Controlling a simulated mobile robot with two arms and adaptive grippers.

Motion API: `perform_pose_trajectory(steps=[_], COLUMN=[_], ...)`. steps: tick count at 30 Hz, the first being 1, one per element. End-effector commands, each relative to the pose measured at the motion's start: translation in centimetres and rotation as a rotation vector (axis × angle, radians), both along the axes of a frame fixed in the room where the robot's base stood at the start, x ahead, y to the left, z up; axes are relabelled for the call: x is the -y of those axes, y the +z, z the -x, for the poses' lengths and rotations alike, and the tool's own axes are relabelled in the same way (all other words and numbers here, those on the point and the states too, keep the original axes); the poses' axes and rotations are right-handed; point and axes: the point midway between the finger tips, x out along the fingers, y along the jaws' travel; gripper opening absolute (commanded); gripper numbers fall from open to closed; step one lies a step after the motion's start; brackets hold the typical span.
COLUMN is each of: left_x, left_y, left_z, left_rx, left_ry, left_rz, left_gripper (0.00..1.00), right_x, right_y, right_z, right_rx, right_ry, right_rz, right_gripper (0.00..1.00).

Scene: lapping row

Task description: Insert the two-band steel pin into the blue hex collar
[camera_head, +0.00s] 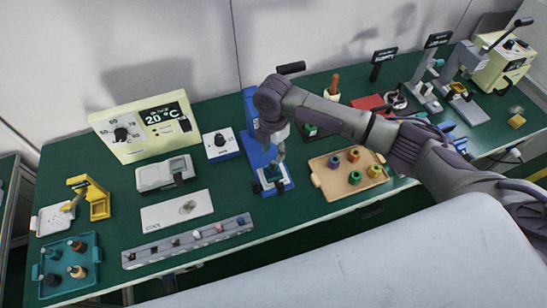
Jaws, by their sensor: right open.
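My right gripper (277,160) is open. It points down over the base of a blue press (257,158), close above a small teal part there. I cannot tell whether it touches that part. A tan tray (323,177) to the right holds several coloured collars: a purple-blue one (334,162), an orange one (354,156), a yellow one (374,170) and a green one (355,177). I cannot tell whether any of them is the blue hex collar. The two-band steel pin cannot be made out. My left gripper is out of view.
A grey rack (160,253) with several small pegs lies at the front. A teal tray (92,270) with several dark and tan pieces is at the far left. A cream temperature unit (108,142) stands behind. My right arm crosses over the bench's right half.

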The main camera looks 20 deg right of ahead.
Motion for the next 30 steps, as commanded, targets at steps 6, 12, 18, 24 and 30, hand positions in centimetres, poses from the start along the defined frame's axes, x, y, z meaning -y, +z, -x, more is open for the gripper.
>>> perform_pose_trajectory(steps=[6,12,18,24,30], left_x=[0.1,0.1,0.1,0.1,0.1], left_y=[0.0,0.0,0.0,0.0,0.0], left_z=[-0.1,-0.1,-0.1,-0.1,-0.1], left_rx=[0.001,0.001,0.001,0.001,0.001], left_ry=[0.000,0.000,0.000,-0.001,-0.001], left_rz=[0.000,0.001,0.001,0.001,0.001], left_gripper=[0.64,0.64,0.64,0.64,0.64], right_x=[0.0,0.0,0.0,0.0,-0.2], right_y=[4.2,5.9,6.1,6.1,5.9], right_z=[-0.1,0.0,0.0,0.0,0.1], right_rx=[0.002,0.000,0.000,0.000,-0.001], right_ry=[0.001,0.001,0.001,0.001,-0.001], right_rz=[0.000,0.000,0.000,0.000,-0.003], right_gripper=[0.45,0.45,0.45,0.45,0.45])
